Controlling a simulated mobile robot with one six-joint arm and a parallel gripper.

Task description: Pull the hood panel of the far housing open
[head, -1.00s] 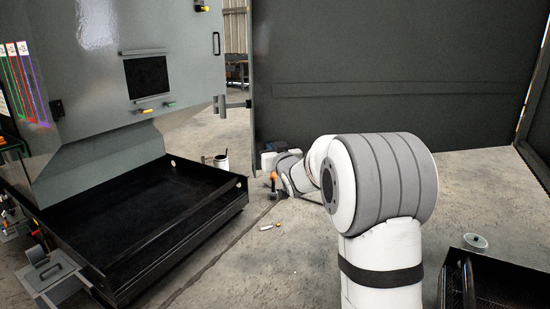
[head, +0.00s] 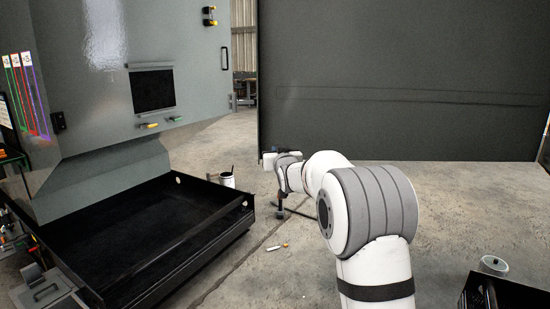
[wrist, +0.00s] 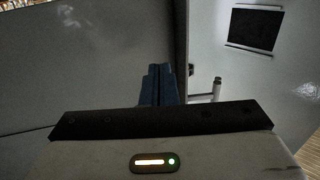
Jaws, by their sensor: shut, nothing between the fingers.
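The far housing (head: 100,85) is a glossy grey cabinet at the left in the head view, with a dark window and a black handle. A large dark grey panel (head: 400,80) stands upright to its right, apparently the hood panel; a gap separates them at the back. In the wrist view, my gripper (wrist: 158,85) has its blue fingers together, empty, in front of a broad grey panel face (wrist: 80,65). Whether the fingers touch it is unclear. The housing's pale face (wrist: 285,65) shows at the right with a latch-like fitting (wrist: 216,90). My fingertips are not clear in the head view.
A black tray (head: 235,205) juts out below the housing. A white pot (head: 227,180) and small loose items (head: 277,247) lie on the concrete floor. A black crate (head: 500,295) and a small round container (head: 493,265) are at the lower right. The floor between is mostly clear.

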